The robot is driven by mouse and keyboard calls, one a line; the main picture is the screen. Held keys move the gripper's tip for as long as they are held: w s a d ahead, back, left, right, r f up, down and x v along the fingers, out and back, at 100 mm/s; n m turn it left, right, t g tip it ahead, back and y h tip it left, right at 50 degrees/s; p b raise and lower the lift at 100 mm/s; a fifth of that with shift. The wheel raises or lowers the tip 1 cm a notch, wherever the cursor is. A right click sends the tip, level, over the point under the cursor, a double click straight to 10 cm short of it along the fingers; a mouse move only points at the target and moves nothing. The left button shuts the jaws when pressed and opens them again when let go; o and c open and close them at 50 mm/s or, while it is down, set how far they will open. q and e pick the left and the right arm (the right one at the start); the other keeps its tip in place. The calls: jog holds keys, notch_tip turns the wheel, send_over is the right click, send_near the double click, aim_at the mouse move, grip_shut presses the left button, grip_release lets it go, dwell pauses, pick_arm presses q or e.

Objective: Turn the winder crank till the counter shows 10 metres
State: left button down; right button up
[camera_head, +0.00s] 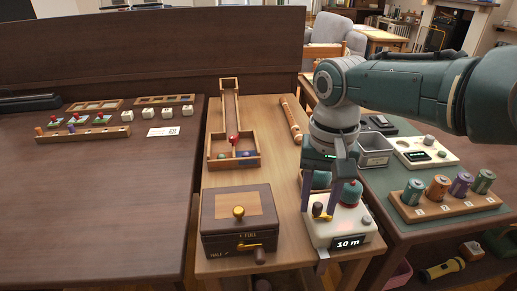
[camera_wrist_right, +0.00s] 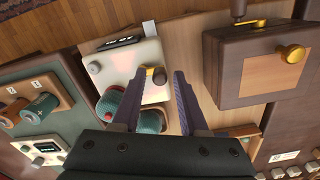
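The winder (camera_head: 352,222) is a white box at the front right of the wooden table, with a red-topped green spool on it. Its counter (camera_head: 348,243) reads 10 m. In the wrist view my right gripper (camera_wrist_right: 160,73) shows a gap between the knob and one finger. My left gripper is not in view.
A brown box (camera_head: 236,220) with a brass crank stands close left of the winder. Behind are a wooden tray with a ramp (camera_head: 233,150) and a wooden rod (camera_head: 291,120).

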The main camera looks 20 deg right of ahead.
aim_at(318, 205)
jog(key=shift+o, duration=0.5)
jog(key=shift+r, duration=0.1)
notch_tip(318, 205, up, 9)
jog(key=p, duration=0.5)
jog(key=shift+f, duration=0.2)
jog(key=shift+r+p, duration=0.35)
jog(key=shift+r, duration=0.25)
jog(key=shift+s, duration=0.1)
